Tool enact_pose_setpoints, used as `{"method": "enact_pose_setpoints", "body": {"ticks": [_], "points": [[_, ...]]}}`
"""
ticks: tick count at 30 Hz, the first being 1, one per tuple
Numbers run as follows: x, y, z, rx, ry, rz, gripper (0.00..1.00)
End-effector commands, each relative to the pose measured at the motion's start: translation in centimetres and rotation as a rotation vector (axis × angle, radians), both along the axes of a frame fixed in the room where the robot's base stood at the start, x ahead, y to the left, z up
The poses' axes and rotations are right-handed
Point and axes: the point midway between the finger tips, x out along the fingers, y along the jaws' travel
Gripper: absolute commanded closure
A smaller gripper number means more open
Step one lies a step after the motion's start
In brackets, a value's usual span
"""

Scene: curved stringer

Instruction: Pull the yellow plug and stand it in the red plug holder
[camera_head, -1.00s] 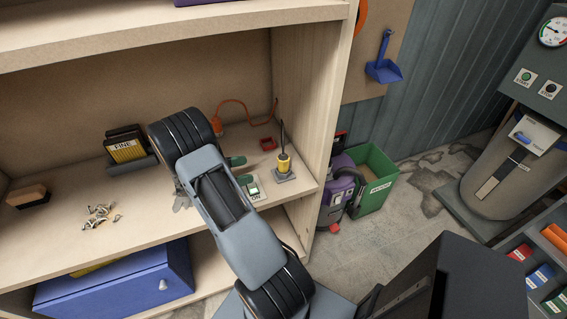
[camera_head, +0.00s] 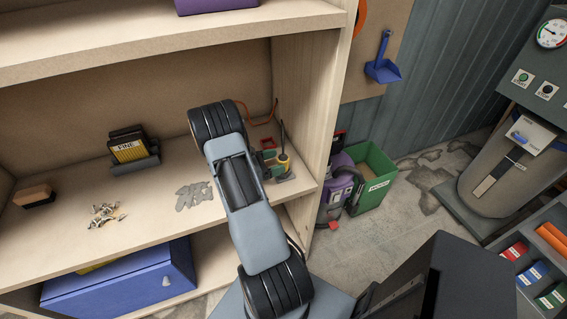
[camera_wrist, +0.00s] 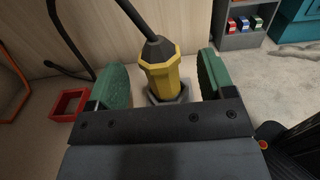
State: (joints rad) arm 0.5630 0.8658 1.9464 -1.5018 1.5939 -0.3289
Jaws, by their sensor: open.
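The yellow plug (camera_wrist: 160,76) stands upright in a grey socket base (camera_wrist: 182,94) on the shelf, with a black cable rising from its top. It also shows in the head view (camera_head: 284,158), partly covered by my gripper. My gripper (camera_wrist: 162,84) is open, with one green pad on each side of the plug. The red plug holder (camera_wrist: 69,104) is a small open square box left of the left pad. It is partly visible in the head view (camera_head: 268,143).
The shelf's side wall (camera_head: 312,110) stands close right of the plug. A black block labelled FINE (camera_head: 128,148), screws (camera_head: 106,213) and a brush (camera_head: 34,196) are further left on the shelf (camera_head: 150,225).

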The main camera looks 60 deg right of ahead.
Motion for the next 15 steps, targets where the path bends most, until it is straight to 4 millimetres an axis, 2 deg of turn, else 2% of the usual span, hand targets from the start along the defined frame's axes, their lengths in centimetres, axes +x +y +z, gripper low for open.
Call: {"method": "enact_pose_setpoints", "body": {"ticks": [6, 15], "points": [[-1.6, -2.2, 0.2, 0.0, 0.0, -0.003, 0.24], [-2.0, -2.7, 0.0, -0.001, -0.001, 0.0, 0.24]]}}
